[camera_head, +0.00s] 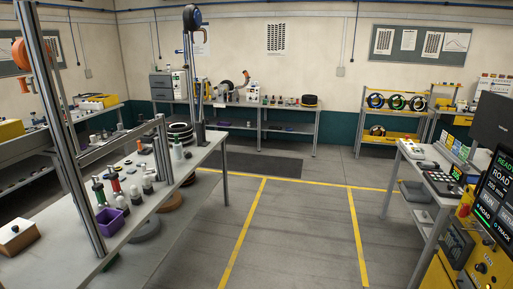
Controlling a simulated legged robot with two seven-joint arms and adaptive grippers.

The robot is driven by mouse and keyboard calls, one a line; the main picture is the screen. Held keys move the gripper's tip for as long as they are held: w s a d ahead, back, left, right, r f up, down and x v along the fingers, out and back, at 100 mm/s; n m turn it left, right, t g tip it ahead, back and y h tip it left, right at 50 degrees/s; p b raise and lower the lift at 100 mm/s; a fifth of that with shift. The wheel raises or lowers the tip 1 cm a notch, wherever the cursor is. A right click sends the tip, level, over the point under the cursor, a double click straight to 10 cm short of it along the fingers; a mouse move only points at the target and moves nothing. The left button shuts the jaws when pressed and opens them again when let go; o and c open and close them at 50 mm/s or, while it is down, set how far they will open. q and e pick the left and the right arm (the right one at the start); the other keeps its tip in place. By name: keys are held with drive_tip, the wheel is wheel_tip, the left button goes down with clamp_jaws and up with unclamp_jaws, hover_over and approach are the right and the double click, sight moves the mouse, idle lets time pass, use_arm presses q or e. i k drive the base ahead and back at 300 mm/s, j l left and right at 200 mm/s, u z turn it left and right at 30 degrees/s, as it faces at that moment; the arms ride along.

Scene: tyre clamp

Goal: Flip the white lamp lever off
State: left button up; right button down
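I cannot make out for certain which thing is the white lamp lever. A row of small upright pieces stands on the left workbench (50,238). Among them are a green-topped one (99,190), a red-topped one (115,182) and a small pale-topped one (147,184). Neither of my grippers is in view.
A yellow console with a screen (492,200) stands at the right. The yellow-marked floor (295,225) between is clear.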

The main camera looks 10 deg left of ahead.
sight(143, 166)
drive_tip(key=i+j+u, duration=0.15)
drive_tip(key=i+u, duration=0.6)
drive_tip(key=i, duration=0.25)
drive_tip(key=i+l+u, duration=0.15)
drive_tip(key=i+u, duration=0.25)
drive_tip(key=i+l+u, duration=0.4)
drive_tip(key=i, duration=0.15)
drive_tip(key=i+l+u, duration=0.1)
drive_tip(key=i+u, duration=0.3)
drive_tip(key=i+l+u, duration=0.2)
drive_tip(key=i+u, duration=0.15)
drive_tip(key=i+l+u, duration=0.4)
drive_tip(key=k+j, duration=0.05)
drive_tip(key=j, duration=0.05)
